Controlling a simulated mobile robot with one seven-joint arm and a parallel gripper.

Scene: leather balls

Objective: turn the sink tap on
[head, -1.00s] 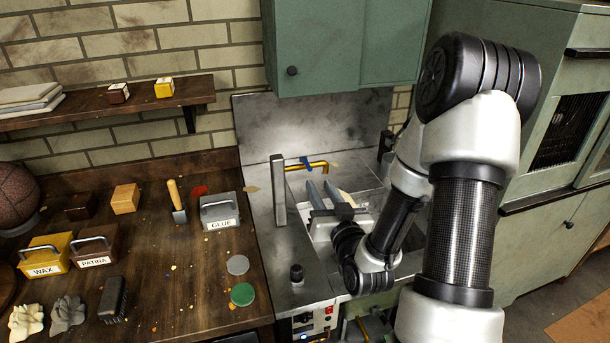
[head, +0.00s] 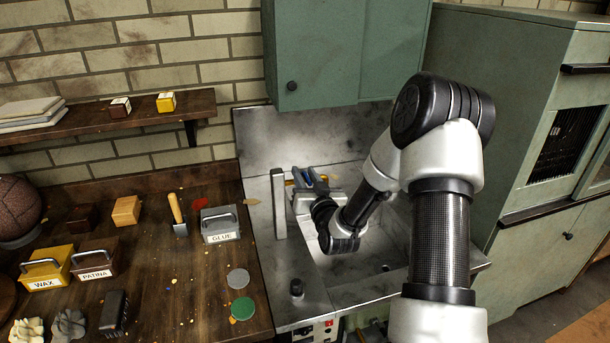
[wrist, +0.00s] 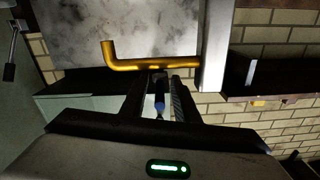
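The sink tap is a brass pipe (wrist: 150,64) with a bent end; it runs across the upper middle of the wrist view. In the head view my gripper hides most of the tap. Its blue handle (wrist: 159,102) shows in the wrist view between the two fingers of my gripper (wrist: 160,88). The fingers are apart, one on each side of the handle, with a gap visible; I cannot tell if either touches it. In the head view my gripper (head: 308,176) is at the tap, near the steel back panel. No water shows.
The metal sink basin (head: 365,258) lies below my arm. An upright metal post (head: 279,204) stands close to the left of my gripper. A green cabinet (head: 345,50) hangs above. The wooden bench (head: 150,265) at left holds tins, including a glue tin (head: 219,224).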

